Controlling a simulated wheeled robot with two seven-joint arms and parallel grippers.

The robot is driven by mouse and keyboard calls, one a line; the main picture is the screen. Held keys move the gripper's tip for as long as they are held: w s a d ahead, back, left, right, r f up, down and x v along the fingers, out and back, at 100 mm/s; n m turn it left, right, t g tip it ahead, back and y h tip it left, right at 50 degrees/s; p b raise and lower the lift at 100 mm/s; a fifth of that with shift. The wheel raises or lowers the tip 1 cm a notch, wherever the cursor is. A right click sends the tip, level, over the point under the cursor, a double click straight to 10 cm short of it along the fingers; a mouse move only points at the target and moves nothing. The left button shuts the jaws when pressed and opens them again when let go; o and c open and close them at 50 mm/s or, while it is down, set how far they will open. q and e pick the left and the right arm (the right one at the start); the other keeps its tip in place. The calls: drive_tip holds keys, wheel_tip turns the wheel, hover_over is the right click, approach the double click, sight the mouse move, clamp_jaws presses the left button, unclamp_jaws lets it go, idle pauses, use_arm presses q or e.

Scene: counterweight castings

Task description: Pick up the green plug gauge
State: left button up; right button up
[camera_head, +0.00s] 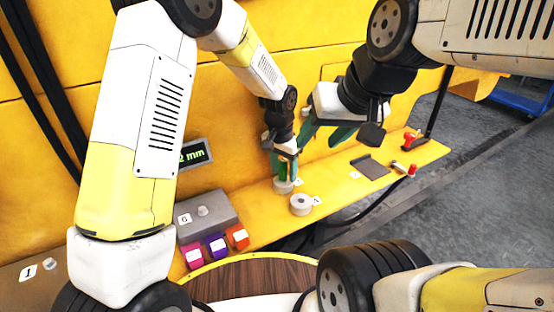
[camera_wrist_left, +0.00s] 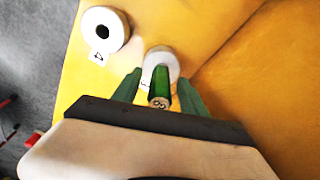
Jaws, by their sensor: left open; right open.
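The green plug gauge (camera_wrist_left: 160,80) stands upright at a round grey piece (camera_wrist_left: 161,57) on the yellow ledge. In the left wrist view it lies between the two green fingers of my left gripper (camera_wrist_left: 160,78), which is open with a finger on either side. I cannot tell whether either finger touches it. In the head view my left gripper (camera_head: 283,165) points down over the grey piece, and its fingers largely hide the gauge. My right gripper (camera_head: 325,133) is open and empty, higher up and to the right.
A grey ring (camera_head: 301,205) lies close by on the ledge. A dark flat plate (camera_head: 370,167) and red-handled items (camera_head: 411,140) sit further right. A grey block (camera_head: 206,216) and pink, purple and orange boxes (camera_head: 217,246) stand to the left, below a display (camera_head: 195,154).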

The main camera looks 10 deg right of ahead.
use_arm(q)
drive_tip(key=shift+f, duration=0.2)
clamp_jaws()
drive_tip(key=shift+r, duration=0.1)
